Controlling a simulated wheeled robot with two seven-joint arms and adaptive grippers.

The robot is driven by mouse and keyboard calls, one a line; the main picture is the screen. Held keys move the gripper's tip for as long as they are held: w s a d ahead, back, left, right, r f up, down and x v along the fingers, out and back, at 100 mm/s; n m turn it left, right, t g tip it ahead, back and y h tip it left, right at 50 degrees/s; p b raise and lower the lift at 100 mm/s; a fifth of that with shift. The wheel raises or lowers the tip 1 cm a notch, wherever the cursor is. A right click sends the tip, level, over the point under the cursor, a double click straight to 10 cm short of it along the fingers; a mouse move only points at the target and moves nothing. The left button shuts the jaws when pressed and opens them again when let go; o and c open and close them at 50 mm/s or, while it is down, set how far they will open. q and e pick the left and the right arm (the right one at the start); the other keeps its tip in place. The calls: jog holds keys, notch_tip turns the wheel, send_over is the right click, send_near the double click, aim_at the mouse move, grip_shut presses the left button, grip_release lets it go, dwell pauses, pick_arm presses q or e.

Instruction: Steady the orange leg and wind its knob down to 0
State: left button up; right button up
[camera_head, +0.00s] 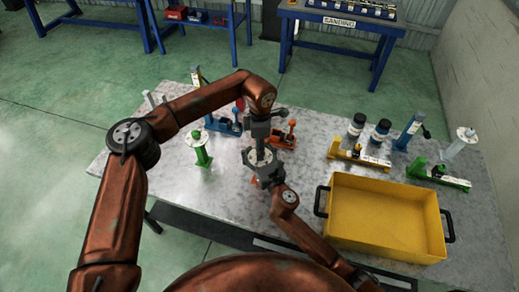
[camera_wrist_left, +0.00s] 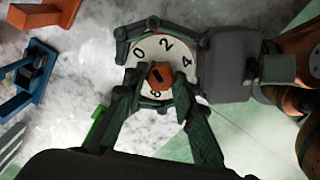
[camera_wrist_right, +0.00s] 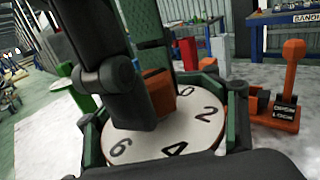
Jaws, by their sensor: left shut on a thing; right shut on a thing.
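The orange leg's white dial (camera_head: 249,157) is between my grippers near the table's front; its leg below is mostly hidden. In the left wrist view the dial (camera_wrist_left: 150,48) shows 0, 2, 4 and 6 around the orange knob (camera_wrist_left: 162,76). A dark mark on the knob is visible, but which number it points to is unclear. My left gripper (camera_head: 260,146) comes from above, its fingers shut on the knob (camera_wrist_right: 186,97). My right gripper (camera_head: 262,170) comes from the front, its fingers either side of the dial's rim, shut on the leg's head.
An orange lever fixture (camera_head: 290,136) and a blue one (camera_head: 222,126) stand just behind. A green leg (camera_head: 201,150) is to the left. A yellow crate (camera_head: 385,215) fills the front right, with black-capped jars (camera_head: 356,127) and yellow and green fixtures behind it.

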pick_arm(q)
jog(key=shift+w+r+n, duration=0.15)
jog(key=shift+n, duration=0.8)
jog(key=shift+w+r+n, duration=0.1)
jog(key=shift+w+n, duration=0.05)
jog(key=shift+n, duration=0.8)
pick_arm(e)
jog(key=shift+s+a, duration=0.15)
jog(key=shift+a, duration=0.1)
jog(key=shift+f, duration=0.1)
pick_arm(q)
jog(key=o, duration=0.9)
jog(key=shift+c, duration=0.2)
jog(key=o, duration=0.3)
jog(key=shift+s, duration=0.1)
jog(key=shift+s+f, duration=0.1)
pick_arm(e)
jog(key=shift+d, duration=0.15)
pick_arm(q)
notch_tip(320, 180, up, 12)
pick_arm(e)
jog(key=o, duration=1)
